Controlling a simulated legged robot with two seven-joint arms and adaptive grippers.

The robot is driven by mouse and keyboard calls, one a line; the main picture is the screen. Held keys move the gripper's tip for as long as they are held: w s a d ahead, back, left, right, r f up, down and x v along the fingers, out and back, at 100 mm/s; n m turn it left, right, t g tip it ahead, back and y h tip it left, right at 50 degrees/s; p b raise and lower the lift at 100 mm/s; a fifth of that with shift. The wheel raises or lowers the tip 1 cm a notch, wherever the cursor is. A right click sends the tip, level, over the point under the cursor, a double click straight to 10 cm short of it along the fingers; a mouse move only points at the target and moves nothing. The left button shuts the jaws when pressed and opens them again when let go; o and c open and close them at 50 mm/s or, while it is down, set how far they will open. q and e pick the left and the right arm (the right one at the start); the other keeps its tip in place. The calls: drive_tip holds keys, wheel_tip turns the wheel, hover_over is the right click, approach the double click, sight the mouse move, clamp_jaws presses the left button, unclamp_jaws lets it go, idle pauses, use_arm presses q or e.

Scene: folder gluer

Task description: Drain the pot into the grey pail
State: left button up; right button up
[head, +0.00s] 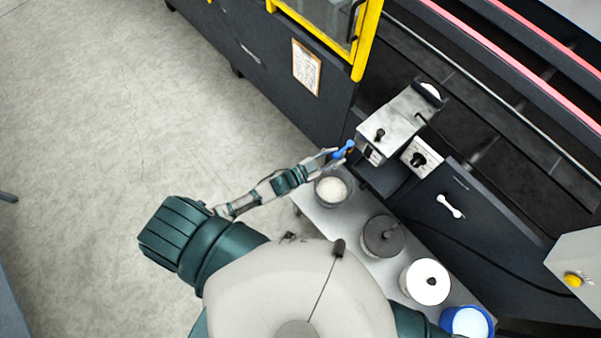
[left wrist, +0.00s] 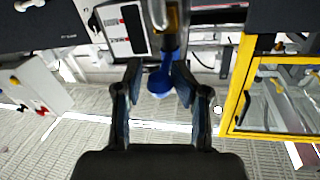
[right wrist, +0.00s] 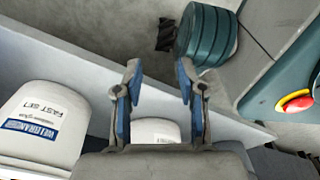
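The pot (head: 395,122) is a grey metal box with a black lid knob, mounted on the side of the machine. A blue valve handle with a round end shows below it in the left wrist view (left wrist: 160,83). My left gripper (head: 336,155) is at the pot's outlet. In the left wrist view (left wrist: 157,82) its fingers are apart, on either side of the blue handle; contact is unclear. A grey pail (head: 333,203) with whitish contents stands on the bench just below the left gripper. My right gripper (right wrist: 158,85) is open and empty; it is hidden in the head view.
On the bench (head: 352,213) stand a dark lidded container (head: 381,237), a white tub (head: 425,284) and a blue-rimmed bucket (head: 467,321). A control box with a dial (head: 420,158) sits beside the pot. A yellow-framed guard (head: 366,40) rises behind.

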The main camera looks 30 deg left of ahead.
use_arm(q)
drive_tip(key=s+d+p+v, duration=0.1)
drive_tip(key=p+v, duration=0.3)
drive_tip(key=v, duration=1.1)
drive_tip(key=shift+s+d+f+p, duration=0.25)
drive_tip(key=shift+d+p, duration=0.1)
drive_tip(key=shift+d, duration=0.4)
use_arm(e)
drive_tip(key=s+d+r, duration=0.1)
drive_tip(key=s, duration=0.5)
drive_tip(key=shift+s+d+r, duration=0.2)
drive_tip(key=shift+s+r, duration=0.05)
drive_tip(key=shift+s, duration=0.15)
use_arm(q)
drive_tip(key=shift+r, duration=0.1)
use_arm(e)
drive_tip(key=shift+r, duration=0.15)
drive_tip(key=shift+d, duration=0.15)
